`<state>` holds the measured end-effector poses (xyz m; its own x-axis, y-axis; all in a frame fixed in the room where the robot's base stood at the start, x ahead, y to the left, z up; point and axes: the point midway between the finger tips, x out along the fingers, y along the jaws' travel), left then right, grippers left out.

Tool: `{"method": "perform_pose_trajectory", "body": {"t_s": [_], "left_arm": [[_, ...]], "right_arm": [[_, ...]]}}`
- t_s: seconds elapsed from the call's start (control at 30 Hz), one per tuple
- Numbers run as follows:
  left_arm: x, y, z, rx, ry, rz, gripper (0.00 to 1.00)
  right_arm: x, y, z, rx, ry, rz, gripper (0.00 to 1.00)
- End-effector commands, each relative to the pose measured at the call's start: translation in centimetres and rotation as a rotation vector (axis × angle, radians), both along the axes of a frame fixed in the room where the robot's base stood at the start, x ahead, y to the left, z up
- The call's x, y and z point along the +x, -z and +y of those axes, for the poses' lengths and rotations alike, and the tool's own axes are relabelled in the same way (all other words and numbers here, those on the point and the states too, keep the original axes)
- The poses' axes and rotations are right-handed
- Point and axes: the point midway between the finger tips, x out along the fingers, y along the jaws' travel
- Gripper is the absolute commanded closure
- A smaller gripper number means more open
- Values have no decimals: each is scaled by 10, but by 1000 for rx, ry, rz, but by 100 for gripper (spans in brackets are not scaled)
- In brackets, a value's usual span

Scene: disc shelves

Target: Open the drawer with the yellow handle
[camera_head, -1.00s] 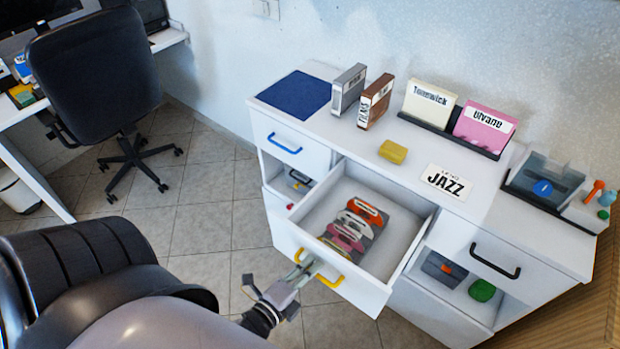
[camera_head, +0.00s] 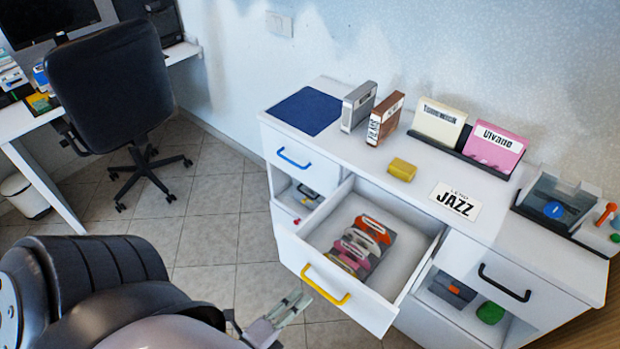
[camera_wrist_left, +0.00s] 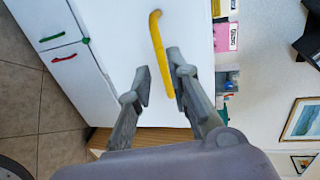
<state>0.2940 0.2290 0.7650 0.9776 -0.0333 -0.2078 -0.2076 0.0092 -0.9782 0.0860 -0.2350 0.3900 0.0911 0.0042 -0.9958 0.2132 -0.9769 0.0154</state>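The drawer with the yellow handle (camera_head: 325,284) is pulled out of the white cabinet. Its inside shows, with several discs or cases (camera_head: 362,246) lying in it. My left gripper (camera_head: 297,302) is in front of the drawer, just left of and below the handle, with a small gap between them. In the left wrist view, the two fingers of my left gripper (camera_wrist_left: 158,82) are apart and nothing is between them. The yellow handle (camera_wrist_left: 161,52) runs just beyond the fingertips there. My right gripper is not in view.
The cabinet (camera_head: 480,212) also has a blue-handled drawer (camera_head: 292,160) and a black-handled drawer (camera_head: 506,286), both shut. Boxes and a JAZZ sign (camera_head: 455,200) stand or lie on top. An office chair (camera_head: 112,85) is at the left; tiled floor lies between.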

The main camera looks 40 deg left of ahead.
Motion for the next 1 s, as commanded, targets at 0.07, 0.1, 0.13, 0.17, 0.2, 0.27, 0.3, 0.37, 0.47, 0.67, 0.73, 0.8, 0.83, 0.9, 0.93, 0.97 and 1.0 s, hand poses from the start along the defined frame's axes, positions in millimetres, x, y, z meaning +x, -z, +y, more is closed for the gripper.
{"method": "perform_pose_trajectory", "body": {"t_s": [0.07,0.1,0.13,0.17,0.2,0.27,0.3,0.37,0.47,0.67,0.73,0.8,0.83,0.9,0.93,0.97,1.0], "left_arm": [[-18,-3,1,0,-2,4,82],[-24,-4,1,1,-2,4,82],[-29,-6,1,1,-2,3,82],[-33,-6,2,1,-2,3,82],[-38,-8,2,0,-1,3,82],[-44,-9,2,1,-1,2,82],[-47,-10,2,1,-1,1,82],[-50,-11,2,0,-1,0,82],[-51,-11,2,0,-1,-1,82],[-51,-11,2,0,-1,-1,82],[-51,-11,2,0,-1,-1,82],[-51,-11,2,0,-1,-1,82],[-51,-11,2,0,-1,-1,82],[-51,-11,2,0,-1,-1,82],[-51,-11,2,0,-1,-1,82],[-51,-11,2,0,-1,0,82],[-51,-10,2,-4,-2,2,82]], "right_arm": [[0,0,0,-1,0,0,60],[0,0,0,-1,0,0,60],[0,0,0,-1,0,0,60],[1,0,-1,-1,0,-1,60],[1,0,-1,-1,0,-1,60],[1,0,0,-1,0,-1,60],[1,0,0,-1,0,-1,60],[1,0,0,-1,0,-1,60],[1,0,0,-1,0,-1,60],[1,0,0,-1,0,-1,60],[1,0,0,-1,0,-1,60],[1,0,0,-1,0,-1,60],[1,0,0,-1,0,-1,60],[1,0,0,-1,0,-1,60],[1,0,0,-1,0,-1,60],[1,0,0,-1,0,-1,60],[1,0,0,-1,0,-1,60]]}}
